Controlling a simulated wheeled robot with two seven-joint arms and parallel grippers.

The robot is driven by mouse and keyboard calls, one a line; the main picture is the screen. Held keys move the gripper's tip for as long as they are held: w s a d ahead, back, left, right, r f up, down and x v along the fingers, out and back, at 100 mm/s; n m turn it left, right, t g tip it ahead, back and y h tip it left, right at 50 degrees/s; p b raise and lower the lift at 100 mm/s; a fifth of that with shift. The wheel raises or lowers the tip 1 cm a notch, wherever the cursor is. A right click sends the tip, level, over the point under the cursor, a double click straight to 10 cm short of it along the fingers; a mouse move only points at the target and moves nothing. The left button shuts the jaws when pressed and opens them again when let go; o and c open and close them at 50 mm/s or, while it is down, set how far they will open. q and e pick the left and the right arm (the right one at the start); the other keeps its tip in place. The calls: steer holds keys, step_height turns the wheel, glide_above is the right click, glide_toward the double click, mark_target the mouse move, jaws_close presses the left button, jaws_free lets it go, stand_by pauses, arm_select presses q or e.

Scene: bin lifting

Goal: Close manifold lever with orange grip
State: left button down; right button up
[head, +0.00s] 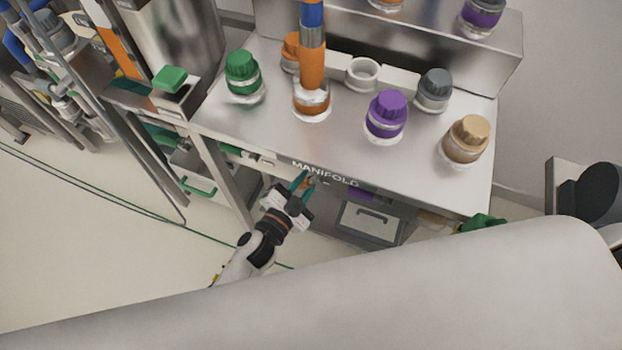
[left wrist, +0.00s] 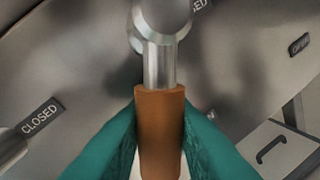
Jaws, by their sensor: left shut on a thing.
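The manifold lever (left wrist: 160,65) has a metal shaft and an orange grip (left wrist: 160,125), seen large in the left wrist view. My left gripper (left wrist: 160,150) has its two green fingers on either side of the orange grip and is shut on it. In the head view my left gripper (head: 306,183) is at the front edge of the steel bench, under the "MANIFOLD" label (head: 325,173); the lever there is mostly hidden by the fingers. A "CLOSED" label (left wrist: 41,117) is at the left in the wrist view. My right gripper is not in view.
The steel bench (head: 330,135) carries several capped containers, among them green (head: 243,77), purple (head: 386,116) and tan (head: 464,140). A grey drawer front (head: 370,224) is below. Another label (left wrist: 299,44) is at the right in the wrist view.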

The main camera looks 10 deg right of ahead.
arm_select(q)
steer(key=m, duration=0.1)
steer(key=a+r+m+p, duration=0.1)
steer(key=shift+w+r+m+y, duration=0.1)
steer(key=shift+w+m+y, duration=0.2)
steer(key=shift+w+a+r+m+y+p, duration=0.15)
steer(key=shift+r+m+y+p, duration=0.1)
steer(key=shift+m+p, duration=0.25)
steer(key=shift+w+a+r+m+y+p, duration=0.15)
steer(key=shift+r+m+p, duration=0.15)
steer(key=shift+m, duration=0.3)
steer(key=shift+a+r+m+t+y+p, duration=0.15)
steer(key=shift+r+m+y+p, duration=0.3)
steer(key=shift+m, duration=0.7)
steer(key=shift+a+r+m+t+y+p, duration=0.2)
steer(key=shift+r+m, duration=0.4)
steer(key=shift+m, duration=0.55)
steer(key=shift+w+d+r, duration=0.1)
steer(key=shift+d, duration=0.05)
steer(key=c, duration=1.3)
jaws_free()
steer(key=shift+o, duration=0.2)
steer(key=v, duration=1.2)
steer(key=shift+b, duration=0.45)
